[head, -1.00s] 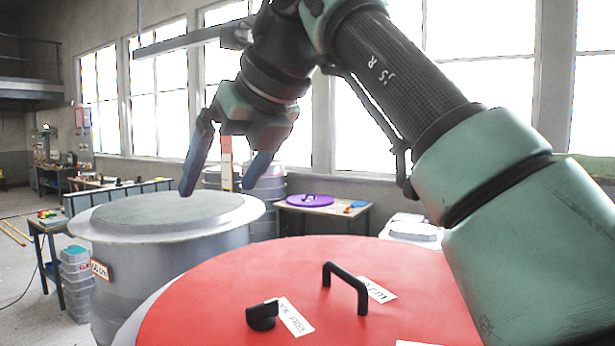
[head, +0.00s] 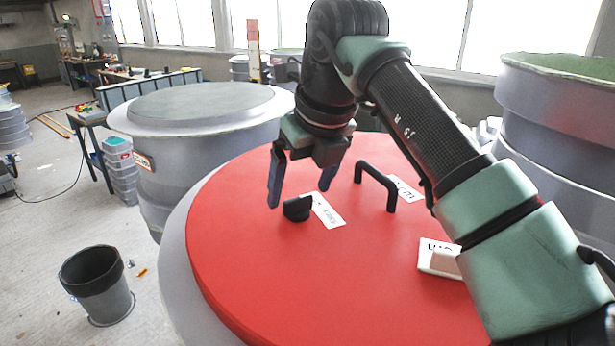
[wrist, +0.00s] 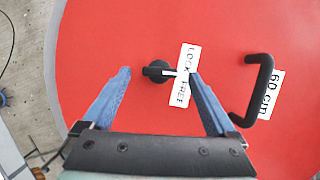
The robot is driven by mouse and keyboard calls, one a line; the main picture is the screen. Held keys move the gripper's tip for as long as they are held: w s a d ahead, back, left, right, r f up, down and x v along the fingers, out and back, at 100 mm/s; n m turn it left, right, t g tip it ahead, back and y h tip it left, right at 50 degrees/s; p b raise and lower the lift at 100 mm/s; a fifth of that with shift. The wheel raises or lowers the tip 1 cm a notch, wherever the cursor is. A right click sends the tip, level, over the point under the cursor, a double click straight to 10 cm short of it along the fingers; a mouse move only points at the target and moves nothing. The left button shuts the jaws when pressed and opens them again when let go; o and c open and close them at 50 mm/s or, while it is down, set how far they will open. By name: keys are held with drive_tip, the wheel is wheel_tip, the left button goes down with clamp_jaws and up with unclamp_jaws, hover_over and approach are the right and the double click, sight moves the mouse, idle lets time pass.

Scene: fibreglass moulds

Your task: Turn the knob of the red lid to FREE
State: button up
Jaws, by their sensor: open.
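The red lid (head: 300,270) lies flat on a large grey mould. Its black knob (head: 297,209) stands near the left part of the lid, and it also shows in the wrist view (wrist: 156,72). A white LOCK / FREE label (wrist: 182,88) lies right of the knob. The knob's white-marked end faces the label, between the two words as far as I can tell. My gripper (head: 299,197) is open above the lid. In the wrist view its blue fingertips (wrist: 159,74) appear on either side of the knob, with nothing held; contact cannot be told.
A black handle (head: 378,182) rises from the lid right of the knob, near a 60 cm label (wrist: 272,96). A white block (head: 436,262) sits on the lid. Grey moulds (head: 210,135) stand behind left and at right. A dark bin (head: 97,285) stands on the floor.

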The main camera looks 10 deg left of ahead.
drive_tip(key=shift+x, duration=0.9)
drive_tip(key=c, duration=1.4)
drive_tip(key=shift+o, duration=0.2)
drive_tip(key=shift+m+b, duration=0.3)
drive_tip(key=shift+b, duration=0.05)
drive_tip(key=shift+f+m+t+h+b, duration=0.1)
drive_tip(key=shift+m+t+h+b, duration=0.2)
drive_tip(key=shift+m+b, duration=0.4)
drive_tip(key=shift+a+m+h+b, duration=0.1)
drive_tip(key=shift+m+h+b, duration=0.4)
drive_tip(key=shift+m+b, duration=0.75)
drive_tip(key=m+h+b, duration=0.1)
drive_tip(key=m, duration=0.1)
drive_tip(key=m+h+b, duration=0.1)
drive_tip(key=m+b, duration=0.1)
drive_tip(key=m, duration=0.1)
drive_tip(key=shift+s+a+t, duration=0.1)
drive_tip(key=shift+a+t, duration=0.1)
drive_tip(key=shift+t, duration=0.2)
drive_tip(key=shift+m, duration=0.25)
